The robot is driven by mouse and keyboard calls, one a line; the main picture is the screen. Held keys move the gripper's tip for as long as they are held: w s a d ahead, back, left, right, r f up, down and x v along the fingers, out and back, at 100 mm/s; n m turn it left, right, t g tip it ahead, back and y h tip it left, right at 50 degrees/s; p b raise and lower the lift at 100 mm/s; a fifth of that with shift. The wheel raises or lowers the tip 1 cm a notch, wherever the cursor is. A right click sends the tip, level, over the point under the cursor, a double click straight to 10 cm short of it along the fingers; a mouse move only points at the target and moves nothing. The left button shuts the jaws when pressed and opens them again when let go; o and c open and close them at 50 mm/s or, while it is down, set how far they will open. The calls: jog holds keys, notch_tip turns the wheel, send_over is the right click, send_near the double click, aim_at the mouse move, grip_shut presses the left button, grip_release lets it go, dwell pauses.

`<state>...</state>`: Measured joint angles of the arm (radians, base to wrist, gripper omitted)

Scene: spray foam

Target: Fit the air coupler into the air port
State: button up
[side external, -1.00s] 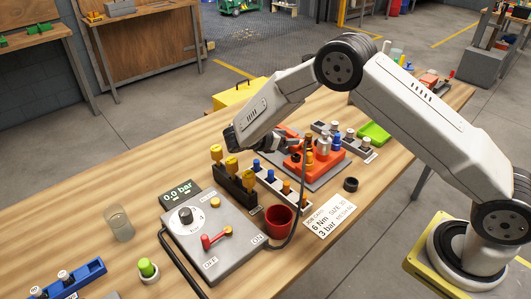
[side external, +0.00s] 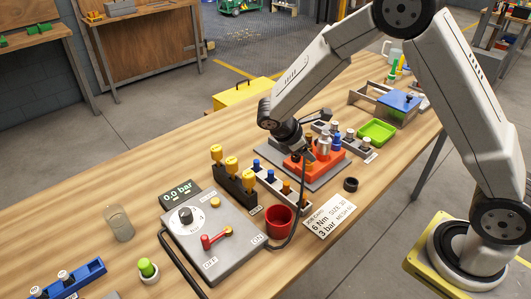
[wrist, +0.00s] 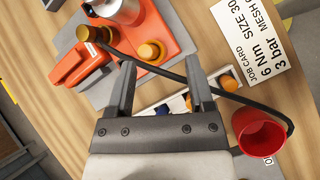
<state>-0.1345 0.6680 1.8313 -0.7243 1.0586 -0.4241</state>
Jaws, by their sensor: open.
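The brass air coupler (wrist: 86,34) is at the end of the black hose (wrist: 185,78), at the upper left in the wrist view. It sits against the orange unit (wrist: 165,25), beside a silver cup. The air port is not clearly seen; I cannot tell whether the coupler is in it or just against it. An orange-brown knob (wrist: 150,51) stands on the same unit. My gripper (wrist: 160,75) is open with nothing between its fingers, above the near side of the unit and apart from the coupler. In the side view my gripper (side external: 304,150) is over the orange unit (side external: 330,163).
A control box (side external: 215,245) reading 0.0 bar stands nearer the camera. A red cup (side external: 279,221), a job card (side external: 329,213) and a black ring (side external: 351,184) are close by. The hose loops past the red cup. A green tray (side external: 378,132) is behind.

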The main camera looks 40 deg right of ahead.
jog(key=s+a+r+m+t+y, duration=0.2)
jog(key=s+m+y, duration=0.1)
jog(key=s+m, duration=0.3)
jog(key=s+a+r+m+t+y, duration=0.1)
jog(key=s+a+m+t+y, duration=0.1)
jog(key=s+m+y, duration=0.2)
jog(key=shift+s+a+r+m, duration=0.4)
jog(key=shift+s+m, duration=0.7)
jog(key=shift+s, duration=0.7)
